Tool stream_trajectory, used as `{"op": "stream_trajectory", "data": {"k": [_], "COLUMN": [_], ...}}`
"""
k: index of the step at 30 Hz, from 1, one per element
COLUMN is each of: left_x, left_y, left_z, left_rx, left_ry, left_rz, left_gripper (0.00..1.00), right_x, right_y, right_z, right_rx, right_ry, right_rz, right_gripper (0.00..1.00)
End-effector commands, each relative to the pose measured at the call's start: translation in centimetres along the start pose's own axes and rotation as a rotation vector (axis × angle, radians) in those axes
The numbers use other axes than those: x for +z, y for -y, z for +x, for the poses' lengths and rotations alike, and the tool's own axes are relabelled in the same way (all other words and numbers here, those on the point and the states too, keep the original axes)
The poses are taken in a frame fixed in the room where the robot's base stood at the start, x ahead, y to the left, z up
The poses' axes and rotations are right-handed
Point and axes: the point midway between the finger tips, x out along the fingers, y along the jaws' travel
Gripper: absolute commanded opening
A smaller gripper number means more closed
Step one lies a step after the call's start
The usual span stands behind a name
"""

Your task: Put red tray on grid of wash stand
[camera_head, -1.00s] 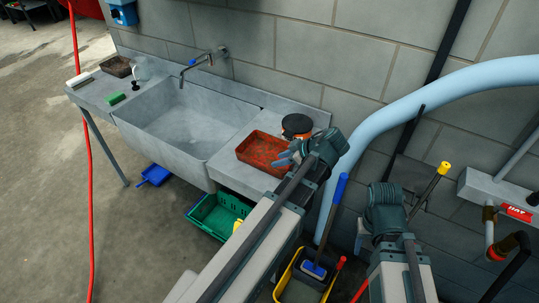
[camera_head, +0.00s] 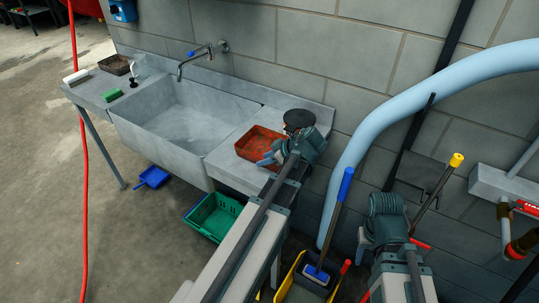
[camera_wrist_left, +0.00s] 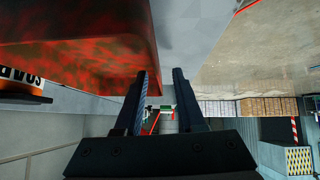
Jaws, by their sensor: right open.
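The red tray (camera_head: 258,141), with dark mottling inside, lies on the right-hand ledge of the grey wash stand (camera_head: 160,125). My left gripper (camera_head: 268,158) is at the tray's near right edge. In the left wrist view, the tray (camera_wrist_left: 70,45) fills the upper left and the left gripper (camera_wrist_left: 160,82) has its fingers apart. One finger overlaps the tray's edge; I cannot tell whether they touch. My right gripper (camera_head: 364,243) is open, well right of the stand, its fingers mostly hidden. I cannot make out a grid on the stand.
A dark-lidded orange container (camera_head: 299,121) stands right behind the tray. The basin is empty beneath a tap (camera_head: 195,58). A green sponge (camera_head: 111,95) and brown tray (camera_head: 115,65) lie on the left ledge. A green crate (camera_head: 213,215) and mop bucket (camera_head: 301,280) are below.

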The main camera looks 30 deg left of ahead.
Motion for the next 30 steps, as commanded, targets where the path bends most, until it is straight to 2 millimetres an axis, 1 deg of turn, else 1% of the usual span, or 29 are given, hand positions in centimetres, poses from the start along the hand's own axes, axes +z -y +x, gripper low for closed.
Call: {"op": "stream_trajectory", "data": {"k": [1,6,9,14,17,18,21,30], "left_x": [0.5,0.5,0.2,0.1,0.2,0.2,0.2,0.2], "left_y": [-0.2,-0.2,-0.2,-0.2,-0.2,-0.2,-0.2,-0.2], "left_z": [1.2,3.5,3.8,3.6,3.6,3.6,3.6,3.6], "left_rx": [-0.001,-0.001,-0.001,0.000,0.000,0.000,0.000,0.000], "left_ry": [0.000,0.000,0.000,0.000,0.000,0.000,0.000,0.000], "left_rz": [-0.002,-0.001,-0.001,0.000,0.000,0.000,0.000,0.000], "left_gripper": [0.39,0.39,0.39,0.39,0.23,0.15,0.00,0.00], "right_x": [-0.1,-0.2,-0.2,-0.1,-0.1,-0.1,-0.1,-0.1], "right_y": [0.1,0.3,0.3,0.2,0.2,0.2,0.2,0.2], "right_z": [1.1,2.7,2.8,2.6,2.6,2.6,2.6,2.6], "right_rx": [0.000,0.000,0.000,0.000,0.000,0.000,0.000,0.000], "right_ry": [0.000,0.000,0.000,0.000,0.000,0.000,0.000,0.000], "right_rz": [0.000,0.000,0.000,0.000,0.000,0.000,0.000,0.000], "right_gripper": [0.50,0.50,0.50,0.50,0.50,0.50,0.50,0.50]}}
